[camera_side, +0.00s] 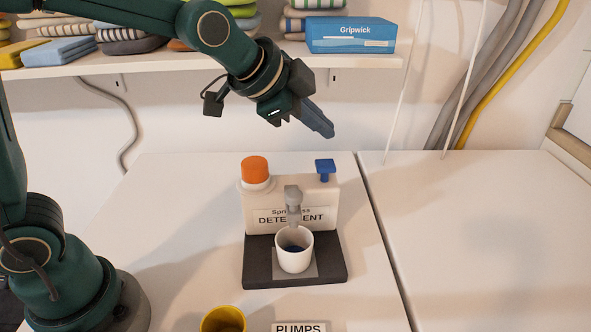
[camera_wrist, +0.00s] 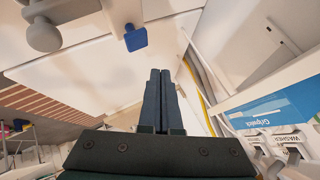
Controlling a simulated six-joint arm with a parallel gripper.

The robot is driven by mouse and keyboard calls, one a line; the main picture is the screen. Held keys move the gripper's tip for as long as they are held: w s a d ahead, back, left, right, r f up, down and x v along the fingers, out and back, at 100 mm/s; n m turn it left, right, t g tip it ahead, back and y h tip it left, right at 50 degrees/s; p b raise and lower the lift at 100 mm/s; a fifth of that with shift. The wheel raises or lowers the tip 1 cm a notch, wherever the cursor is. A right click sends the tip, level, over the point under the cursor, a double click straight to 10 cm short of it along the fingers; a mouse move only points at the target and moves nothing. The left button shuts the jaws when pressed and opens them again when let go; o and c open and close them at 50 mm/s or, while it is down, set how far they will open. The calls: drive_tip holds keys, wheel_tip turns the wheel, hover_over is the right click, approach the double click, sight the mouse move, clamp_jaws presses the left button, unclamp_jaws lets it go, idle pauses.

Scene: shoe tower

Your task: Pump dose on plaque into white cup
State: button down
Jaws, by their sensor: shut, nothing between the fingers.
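A white detergent dispenser (camera_side: 258,224) stands upright on a dark base. It has an orange cap (camera_side: 255,169) and a blue pump head (camera_side: 325,168), which also shows in the wrist view (camera_wrist: 136,38). The white cup (camera_side: 294,252) stands upright on a grey pad on the base, under the grey spout (camera_side: 293,198). The plaque (camera_side: 298,328) at the bottom edge reads "PUMPS"; the part below is cut off. My gripper (camera_side: 328,132) is shut and empty, above the blue pump head and apart from it. It also shows shut in the wrist view (camera_wrist: 158,75).
A yellow cup (camera_side: 223,320) stands at the bottom edge, partly cut off. A shelf (camera_side: 200,62) behind holds folded cloths and a blue Gripwick box (camera_side: 350,35). The white surface to the right (camera_side: 480,240) is clear, beyond a dark seam.

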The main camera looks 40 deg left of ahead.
sight(328, 161)
drive_tip(key=shift+f, duration=1.6)
drive_tip(key=shift+f, duration=0.15)
idle(0.8)
drive_tip(key=shift+f, duration=0.25)
drive_tip(key=shift+f, duration=0.8)
idle(0.8)
drive_tip(key=shift+r, duration=1.25)
drive_tip(key=shift+r, duration=2.5)
